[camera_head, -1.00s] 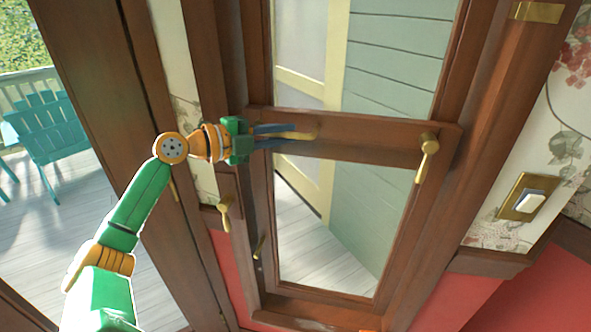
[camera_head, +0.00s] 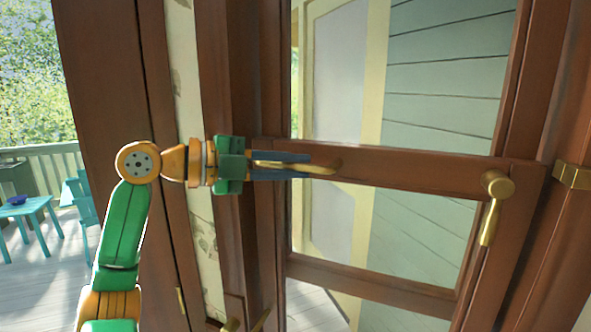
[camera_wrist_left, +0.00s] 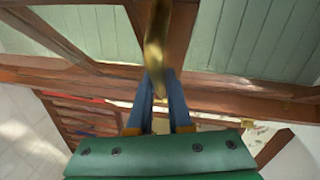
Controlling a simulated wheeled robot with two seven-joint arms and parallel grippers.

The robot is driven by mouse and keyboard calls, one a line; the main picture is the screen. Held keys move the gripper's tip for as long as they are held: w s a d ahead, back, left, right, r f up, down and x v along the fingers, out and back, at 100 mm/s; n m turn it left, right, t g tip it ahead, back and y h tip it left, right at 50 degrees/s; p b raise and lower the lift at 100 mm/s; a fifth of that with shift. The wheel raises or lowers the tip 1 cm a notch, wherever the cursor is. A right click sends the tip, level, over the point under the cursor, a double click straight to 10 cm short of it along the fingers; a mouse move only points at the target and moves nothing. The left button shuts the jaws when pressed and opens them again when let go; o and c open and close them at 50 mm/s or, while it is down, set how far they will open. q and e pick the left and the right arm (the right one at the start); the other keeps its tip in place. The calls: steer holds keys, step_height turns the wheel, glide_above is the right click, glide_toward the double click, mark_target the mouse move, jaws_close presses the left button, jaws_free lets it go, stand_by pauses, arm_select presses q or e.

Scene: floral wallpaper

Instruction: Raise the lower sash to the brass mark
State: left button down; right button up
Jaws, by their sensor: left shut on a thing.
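The lower sash's wooden top rail (camera_head: 420,172) crosses the middle of the head view. Its bottom rail (camera_head: 372,288) shows lower down, with porch boards visible beneath it. My left gripper (camera_head: 310,168) is shut on a brass handle (camera_head: 328,169) at the rail's left end. In the left wrist view, the blue fingers (camera_wrist_left: 160,105) close around this curved brass handle (camera_wrist_left: 157,45). The brass mark (camera_head: 573,176) is on the right frame post, at nearly the same picture height as the top rail's right end; I cannot tell if they are exactly level. My right gripper is out of view.
A brass lever (camera_head: 497,195) hangs at the rail's right end. Brown wooden posts (camera_head: 110,90) stand left of the window. Through the opening at left is a porch with a teal table (camera_head: 30,210) and railing.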

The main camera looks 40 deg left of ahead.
arm_select(q)
steer(key=shift+r, duration=0.1)
steer(key=c, duration=0.8)
jaws_free()
steer(key=shift+c, duration=0.2)
steer(key=shift+s+a+b, duration=0.1)
steer(key=shift+s+b, duration=0.1)
steer(key=shift+b, duration=0.1)
steer(key=b+v, duration=0.2)
steer(key=v, duration=0.4)
steer(key=shift+s+a, duration=0.1)
steer(key=shift+s, duration=0.25)
steer(key=shift+w, duration=0.1)
